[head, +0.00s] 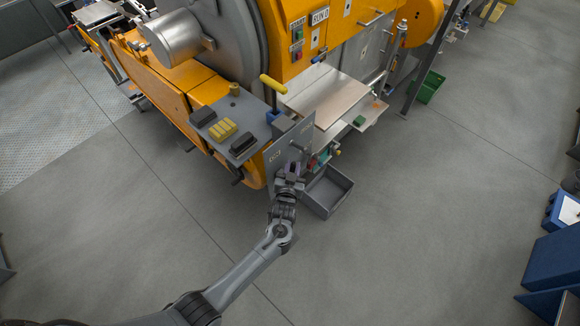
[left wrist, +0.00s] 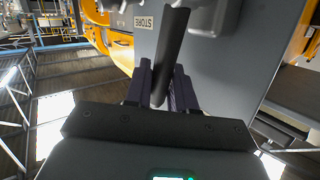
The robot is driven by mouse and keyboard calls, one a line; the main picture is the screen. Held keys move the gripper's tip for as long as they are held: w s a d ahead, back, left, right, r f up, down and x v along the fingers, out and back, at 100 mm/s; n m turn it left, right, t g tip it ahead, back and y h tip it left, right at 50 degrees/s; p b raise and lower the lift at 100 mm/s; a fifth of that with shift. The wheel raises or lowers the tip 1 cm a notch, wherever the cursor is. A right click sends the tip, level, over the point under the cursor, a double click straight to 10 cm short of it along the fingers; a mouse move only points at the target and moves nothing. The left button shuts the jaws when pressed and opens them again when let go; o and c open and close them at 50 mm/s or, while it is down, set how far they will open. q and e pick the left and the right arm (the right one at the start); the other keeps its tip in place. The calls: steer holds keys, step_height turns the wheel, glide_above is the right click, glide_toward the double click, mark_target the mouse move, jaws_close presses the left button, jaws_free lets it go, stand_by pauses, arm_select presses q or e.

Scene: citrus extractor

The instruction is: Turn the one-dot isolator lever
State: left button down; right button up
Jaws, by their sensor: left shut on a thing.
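A grey upright panel (head: 274,180) stands at the front corner of the orange machine. My left gripper (head: 292,170) is at its face, coming from the front. In the left wrist view a dark bar-shaped lever (left wrist: 173,45) runs between the two fingers of my left gripper (left wrist: 162,88), which is shut on it. Behind it is the grey panel (left wrist: 225,65) with a label reading STORE (left wrist: 144,22). No dot marking is visible on the lever, so I cannot tell from the marks which lever it is. My right gripper is not in view.
A grey open bin (head: 328,192) is just right of my left gripper. A shelf with dark and yellow blocks (head: 223,131) is left of the panel, and a yellow-handled lever (head: 273,84) rises behind it. A green bin (head: 427,87) stands farther right. The floor in front is clear.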

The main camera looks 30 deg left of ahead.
arm_select(q)
steer(key=shift+w+d+f+m+g+p, duration=0.2)
steer(key=shift+w+m+g+p, duration=0.1)
steer(key=shift+w+g, duration=0.25)
steer(key=shift+w+d+f+m+g+p, duration=0.1)
steer(key=shift+w+f+m+g+p, duration=0.15)
steer(key=shift+g, duration=0.45)
steer(key=shift+w+d+f+m+g+p, duration=0.15)
steer(key=shift+w+m+g+p, duration=0.2)
steer(key=shift+w+g, duration=0.25)
steer(key=shift+s, duration=0.1)
steer(key=c, duration=1.1)
jaws_free()
steer(key=shift+s, duration=0.15)
steer(key=v, duration=1)
steer(key=shift+s+d+r, duration=0.1)
steer(key=shift+s+r, duration=0.05)
steer(key=shift+r, duration=0.1)
